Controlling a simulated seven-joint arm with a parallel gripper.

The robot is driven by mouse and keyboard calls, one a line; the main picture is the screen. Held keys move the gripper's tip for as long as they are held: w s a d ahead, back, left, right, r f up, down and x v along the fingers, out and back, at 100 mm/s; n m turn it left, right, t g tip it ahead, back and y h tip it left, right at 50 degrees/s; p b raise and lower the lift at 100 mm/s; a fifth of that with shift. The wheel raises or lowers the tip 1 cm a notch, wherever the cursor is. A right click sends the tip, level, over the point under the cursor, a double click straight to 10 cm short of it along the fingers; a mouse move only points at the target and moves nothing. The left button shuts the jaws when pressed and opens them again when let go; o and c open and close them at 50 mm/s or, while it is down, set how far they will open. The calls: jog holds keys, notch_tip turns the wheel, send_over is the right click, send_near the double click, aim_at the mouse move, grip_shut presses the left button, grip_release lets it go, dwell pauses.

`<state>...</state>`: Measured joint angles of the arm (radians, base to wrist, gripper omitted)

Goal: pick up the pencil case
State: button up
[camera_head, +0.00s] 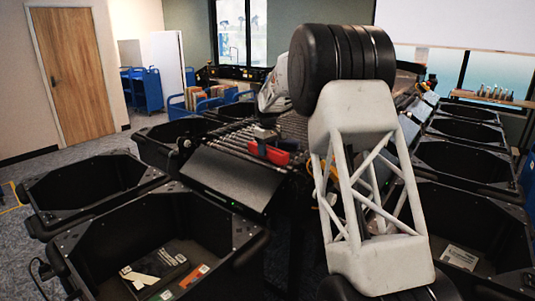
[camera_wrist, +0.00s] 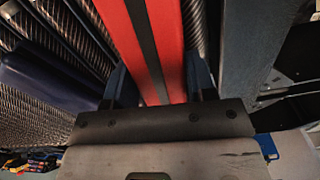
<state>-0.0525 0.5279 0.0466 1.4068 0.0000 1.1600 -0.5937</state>
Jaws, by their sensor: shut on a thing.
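The pencil case is red with a dark stripe down its middle. In the wrist view the pencil case (camera_wrist: 178,35) runs up from between the fingers to the top edge. In the head view the pencil case (camera_head: 272,153) shows as a small red shape at the sorter's rollers, partly covered. My gripper (camera_wrist: 157,82) is shut on the pencil case, with a dark blue finger on each side of it. In the head view my gripper (camera_head: 263,134) is small, above the red shape. I cannot tell whether the case is clear of the rollers.
Black bins stand on both sides of the sorter; the near left bin (camera_head: 72,245) holds a few flat books (camera_head: 155,268). A dark panel (camera_head: 232,178) slopes down in front of the rollers. A dark blue item (camera_wrist: 45,80) lies left of the case.

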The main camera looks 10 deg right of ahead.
jog(key=shift+r, duration=0.2)
jog(key=shift+r, duration=1.65)
jog(key=s+r, duration=0.1)
jog(key=s, duration=1.5)
jog(key=shift+d+r, duration=0.2)
jog(key=shift+d, duration=0.2)
jog(key=shift+w+d, duration=0.1)
jog(key=w+d+r+m, duration=0.1)
jog(key=d+r+m, duration=0.35)
jog(key=d, duration=0.55)
jog(key=w+d+r+m, duration=0.1)
jog(key=d+r+m, duration=0.3)
jog(key=d, duration=0.6)
jog(key=s+d+f+m, duration=0.2)
jog(key=s+d+f, duration=0.2)
jog(key=d, duration=0.9)
jog(key=s+d+f+m, duration=0.2)
jog(key=s+d+f, duration=0.3)
jog(key=s+d, duration=0.4)
jog(key=s+d+f+m, duration=0.3)
jog(key=s+d+f, duration=0.2)
jog(key=d, duration=1.3)
jog(key=shift+s+d, duration=0.25)
jog(key=shift+s, duration=0.75)
